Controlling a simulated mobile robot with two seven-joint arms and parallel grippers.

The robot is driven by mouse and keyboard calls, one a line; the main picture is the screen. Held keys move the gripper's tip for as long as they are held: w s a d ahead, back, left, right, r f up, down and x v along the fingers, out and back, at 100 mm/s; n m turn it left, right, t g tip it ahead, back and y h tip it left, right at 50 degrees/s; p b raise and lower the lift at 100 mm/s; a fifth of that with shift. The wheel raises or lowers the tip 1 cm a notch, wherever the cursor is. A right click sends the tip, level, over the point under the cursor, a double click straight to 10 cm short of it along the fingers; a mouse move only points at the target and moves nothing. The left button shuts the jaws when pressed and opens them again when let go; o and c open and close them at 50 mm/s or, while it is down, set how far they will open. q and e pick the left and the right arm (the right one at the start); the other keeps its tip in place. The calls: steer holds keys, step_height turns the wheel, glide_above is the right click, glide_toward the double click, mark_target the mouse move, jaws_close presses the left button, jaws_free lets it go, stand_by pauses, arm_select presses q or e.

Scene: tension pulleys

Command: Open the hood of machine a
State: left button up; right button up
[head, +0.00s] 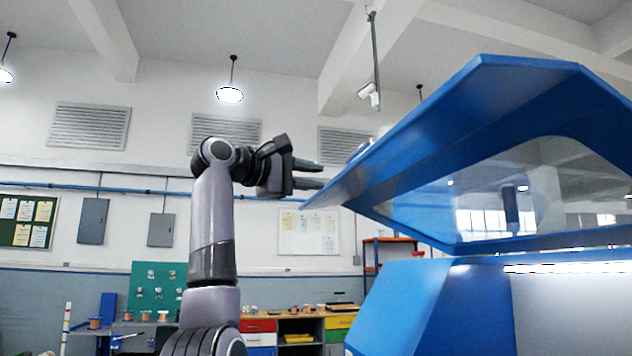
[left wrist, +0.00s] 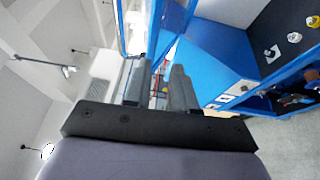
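The blue hood (head: 470,110) of the machine stands raised and tilted at the right of the head view, with a clear window (head: 500,195) in it. Below it is the machine's blue body (head: 410,305), which also shows in the left wrist view (left wrist: 217,55). My left gripper (head: 321,176) is at the hood's left end, its two fingers apart with a gap between them. In the left wrist view my left gripper (left wrist: 158,80) has nothing visible held between the fingers. Whether a finger touches the hood cannot be told. My right gripper is out of view.
A workbench with coloured drawers (head: 258,338) and spools stands at the back. An orange-and-dark shelf rack (head: 388,245) is behind the machine. Grey boxes (head: 93,220) and a green notice board (head: 28,222) are on the wall. The space left of my arm looks open.

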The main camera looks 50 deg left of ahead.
arm_select(q)
steer(key=shift+s+d+r+p, duration=0.1)
steer(key=shift+s+r+p, duration=0.2)
steer(key=shift+s+r, duration=0.5)
steer(key=shift+s+d+r+p, duration=0.1)
steer(key=shift+s+r+p, duration=0.3)
steer(key=shift+s, duration=0.55)
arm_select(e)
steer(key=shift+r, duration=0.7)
arm_select(q)
steer(key=shift+r, duration=0.1)
steer(key=shift+o, duration=0.2)
